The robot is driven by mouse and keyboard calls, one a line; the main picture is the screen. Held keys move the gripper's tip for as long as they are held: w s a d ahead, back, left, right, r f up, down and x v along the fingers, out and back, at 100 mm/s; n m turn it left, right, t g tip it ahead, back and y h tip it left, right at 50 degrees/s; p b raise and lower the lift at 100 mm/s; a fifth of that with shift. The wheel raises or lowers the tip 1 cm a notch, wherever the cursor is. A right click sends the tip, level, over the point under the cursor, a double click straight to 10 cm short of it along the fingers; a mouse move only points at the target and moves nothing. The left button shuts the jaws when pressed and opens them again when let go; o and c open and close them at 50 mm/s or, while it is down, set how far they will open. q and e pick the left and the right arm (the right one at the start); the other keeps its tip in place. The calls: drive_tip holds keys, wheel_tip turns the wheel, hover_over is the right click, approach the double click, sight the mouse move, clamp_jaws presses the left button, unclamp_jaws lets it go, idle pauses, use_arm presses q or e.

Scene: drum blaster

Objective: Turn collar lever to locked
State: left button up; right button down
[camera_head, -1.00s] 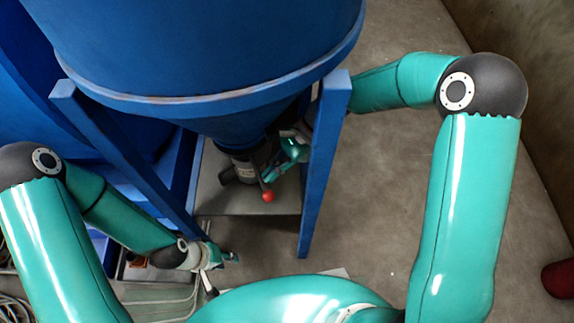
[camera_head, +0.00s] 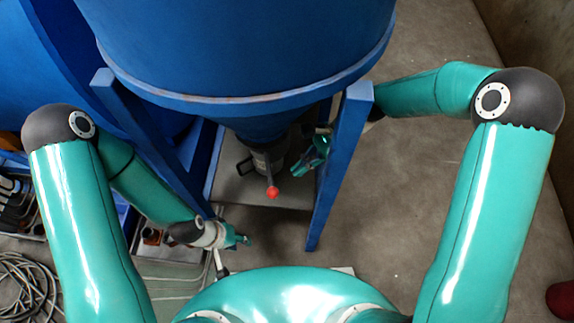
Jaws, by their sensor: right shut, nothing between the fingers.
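The collar lever (camera_head: 272,192) is a short dark handle with a red ball at its tip. It sticks out toward me from the dark collar (camera_head: 267,160) under the blue hopper's cone. My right gripper (camera_head: 299,172) is just right of the collar and lever, inside the blue frame leg. Its fingers are shut and empty, and I see a gap between them and the lever. My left gripper (camera_head: 245,241) is low at the left, below the plate and away from the lever; its small fingers do not show whether they are open.
The blue hopper (camera_head: 240,50) fills the top. Its right leg (camera_head: 340,165) stands in front of my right forearm, and its left leg (camera_head: 150,150) is beside my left arm. A grey plate (camera_head: 235,195) lies below the collar. Coiled hoses (camera_head: 25,290) lie at lower left.

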drive_tip(key=d+r+m+t+y+p, duration=0.1)
drive_tip(key=d+r+m+y+p, duration=0.2)
drive_tip(key=d+r+y+p, duration=0.35)
drive_tip(key=a+f+h+b, duration=0.1)
drive_tip(key=a+f, duration=0.6)
drive_tip(key=a, duration=0.4)
drive_tip(key=shift+s+f+h, duration=0.25)
drive_tip(key=shift+s+h, duration=0.1)
drive_tip(key=shift+s, duration=0.1)
drive_tip(key=shift+a, duration=0.15)
